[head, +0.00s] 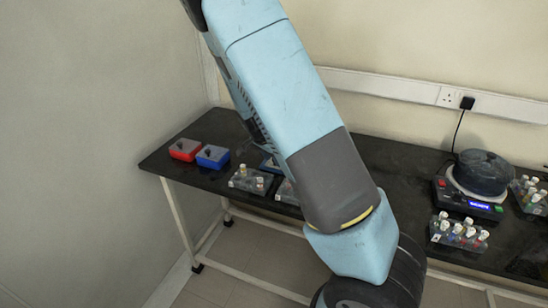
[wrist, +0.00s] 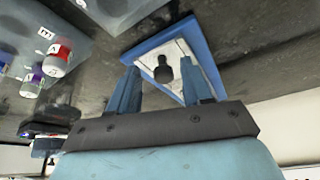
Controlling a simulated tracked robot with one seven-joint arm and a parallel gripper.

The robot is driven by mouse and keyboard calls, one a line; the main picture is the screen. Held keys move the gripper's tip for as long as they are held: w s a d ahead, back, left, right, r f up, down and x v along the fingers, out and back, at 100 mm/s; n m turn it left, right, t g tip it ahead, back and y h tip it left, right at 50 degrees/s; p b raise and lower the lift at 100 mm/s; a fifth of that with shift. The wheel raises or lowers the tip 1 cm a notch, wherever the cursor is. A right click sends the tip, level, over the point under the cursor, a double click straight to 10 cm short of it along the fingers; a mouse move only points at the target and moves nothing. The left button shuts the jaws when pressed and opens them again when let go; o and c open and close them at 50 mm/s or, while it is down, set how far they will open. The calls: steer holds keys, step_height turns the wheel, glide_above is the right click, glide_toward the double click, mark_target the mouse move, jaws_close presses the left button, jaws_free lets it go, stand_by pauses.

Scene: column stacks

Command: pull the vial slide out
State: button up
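In the wrist view, a white plate in a blue frame (wrist: 139,48) carries a black knob (wrist: 162,70). I take this for the vial slide, though no vial shows in it. My gripper (wrist: 159,66) is open, with its two blue fingers on either side of the knob in the picture and a gap to each. I cannot tell whether the fingertips are level with the knob. In the head view, a blue piece (head: 268,164) shows partly behind my arm, and my gripper is hidden there.
A clear rack with vials (head: 250,180) stands close by on the black bench (head: 385,155); capped vials (wrist: 60,57) show in the wrist view. A red box (head: 185,150) and a blue box (head: 212,157) stand left. Another vial rack (head: 458,233) and a round-topped device (head: 482,174) stand right.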

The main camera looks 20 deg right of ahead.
steer(key=shift+a+r, duration=0.2)
steer(key=shift+r, duration=0.3)
steer(key=v, duration=1.2)
steer(key=shift+a+r, duration=0.15)
steer(key=shift+r, duration=0.1)
steer(key=shift+s, duration=0.1)
steer(key=s+d+r+n+t+y, duration=0.1)
steer(key=s+r+n, duration=0.3)
steer(key=s, duration=0.5)
steer(key=s+d+r+n+t+y, duration=0.1)
steer(key=s+d+r+n, duration=0.2)
steer(key=s+r, duration=0.5)
steer(key=s+d+r+n+t+y, duration=0.1)
steer(key=s+r+n, duration=0.4)
steer(key=s, duration=0.7)
steer(key=shift+d+r+y, duration=0.4)
steer(key=shift+d+r, duration=0.05)
steer(key=shift+r, duration=0.45)
